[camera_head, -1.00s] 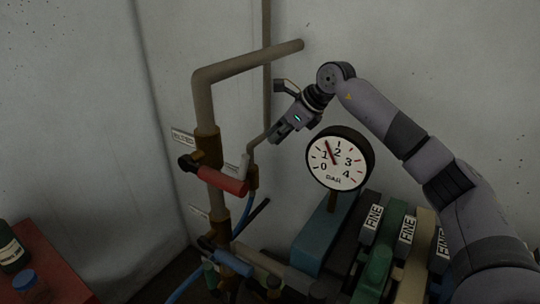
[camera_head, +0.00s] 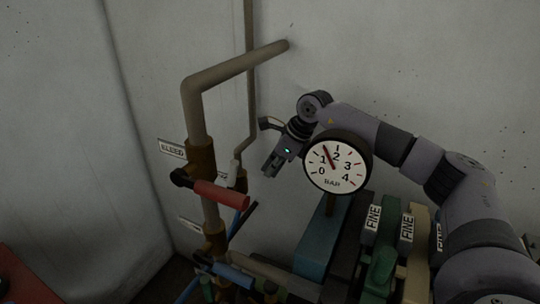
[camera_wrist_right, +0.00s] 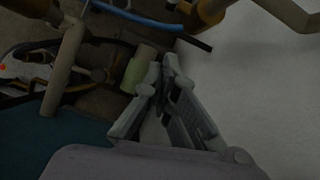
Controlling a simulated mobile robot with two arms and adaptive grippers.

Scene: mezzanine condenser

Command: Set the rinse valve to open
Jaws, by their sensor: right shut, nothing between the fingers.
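Next to that label, a red handle (camera_head: 222,196) sits on the grey standpipe (camera_head: 195,115). Below it is a blue handle (camera_head: 228,272). Behind the standpipe, a thinner pipe (camera_head: 250,70) runs down to a brass fitting (camera_head: 241,181) beside a partly hidden label (camera_head: 222,176). A dark lever (camera_head: 243,218) slants below that fitting. My right gripper (camera_head: 268,170) is shut and empty, to the right of the fitting and apart from it. It also shows in the wrist view (camera_wrist_right: 160,72). My left gripper is out of view.
A round BAR gauge (camera_head: 338,161) stands right of my gripper, close to my forearm. Several blocks with FINE tags (camera_head: 372,218) line the lower right. A red surface (camera_head: 20,280) is at lower left. Bare wall lies behind.

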